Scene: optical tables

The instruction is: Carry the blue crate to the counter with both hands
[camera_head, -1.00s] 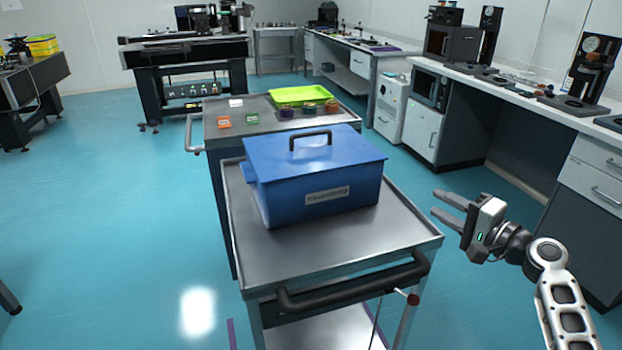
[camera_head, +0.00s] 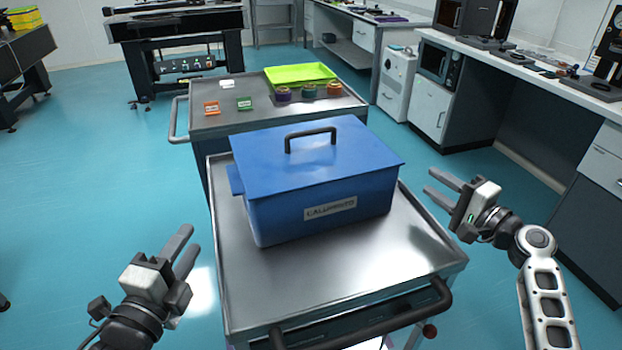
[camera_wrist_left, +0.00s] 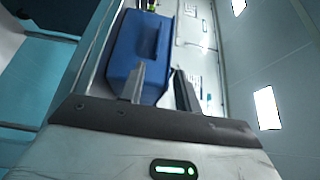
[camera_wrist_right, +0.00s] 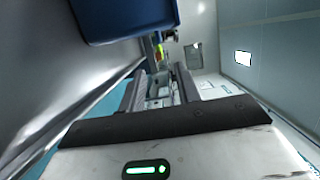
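The blue crate (camera_head: 285,205) sits upright on the near metal cart (camera_head: 330,275), with its lid on, a black handle on top and a label on its front face. My left gripper (camera_head: 186,243) is open and empty, left of the cart and apart from the crate. The crate also shows in the left wrist view (camera_wrist_left: 135,45), beyond the fingers (camera_wrist_left: 160,85). My right gripper (camera_head: 437,182) is open and empty, right of the crate with a gap between. In the right wrist view the crate (camera_wrist_right: 125,18) is at the top left, beside the fingers (camera_wrist_right: 158,85).
A second cart (camera_head: 230,124) behind holds a green tray (camera_head: 300,74) and several small items. A counter with a microwave (camera_head: 439,63) runs along the right. The cart's black push handle (camera_head: 365,325) is at the front. Blue floor at left is clear.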

